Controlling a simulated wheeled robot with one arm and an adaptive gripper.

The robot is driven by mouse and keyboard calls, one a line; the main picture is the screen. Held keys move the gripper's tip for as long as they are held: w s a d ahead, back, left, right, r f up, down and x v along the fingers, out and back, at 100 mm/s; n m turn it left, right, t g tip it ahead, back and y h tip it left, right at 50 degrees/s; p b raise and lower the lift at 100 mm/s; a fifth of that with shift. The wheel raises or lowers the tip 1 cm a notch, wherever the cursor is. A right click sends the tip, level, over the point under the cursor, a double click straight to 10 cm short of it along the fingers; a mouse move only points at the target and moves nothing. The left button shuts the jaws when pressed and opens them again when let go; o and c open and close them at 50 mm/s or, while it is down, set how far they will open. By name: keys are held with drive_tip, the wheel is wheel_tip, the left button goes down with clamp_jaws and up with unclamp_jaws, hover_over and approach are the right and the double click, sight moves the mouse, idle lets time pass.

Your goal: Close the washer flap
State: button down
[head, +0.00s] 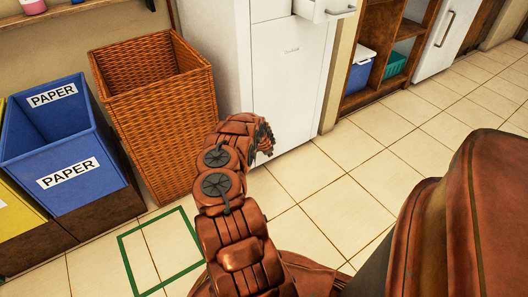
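A tall white unit (290,90) stands upright past my arm, its top cut off by the frame. It may be the washer, but I cannot tell for sure. A white drawer-like part (322,10) with a metal handle sticks out at its upper right, at the top edge of the view. I cannot tell whether this is the flap. My gripper (267,138) is at the end of my reddish arm, in front of the white unit's lower part and below the protruding part. Its dark fingers are mostly hidden, and I see nothing held.
A tall wicker basket (165,125) stands left of my gripper. A blue PAPER bin (68,180) is farther left. A green square (160,252) is marked on the tiled floor. Wooden shelving (385,50) holds a blue box (358,68). Floor (400,125) at right is clear.

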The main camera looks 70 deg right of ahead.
drive_tip(key=shift+w+d+r, duration=0.4)
drive_tip(key=shift+w+r, duration=0.05)
drive_tip(key=c, duration=1)
unclamp_jaws()
drive_tip(key=shift+a, duration=0.1)
drive_tip(key=shift+v, duration=1.3)
drive_tip(key=shift+s+a+v, duration=0.1)
drive_tip(key=shift+s+v, duration=0.05)
drive_tip(key=shift+v, duration=1.05)
drive_tip(key=shift+s+a+v, duration=0.15)
drive_tip(key=shift+s+v, duration=0.05)
drive_tip(key=shift+v, duration=1)
drive_tip(key=shift+f, duration=0.15)
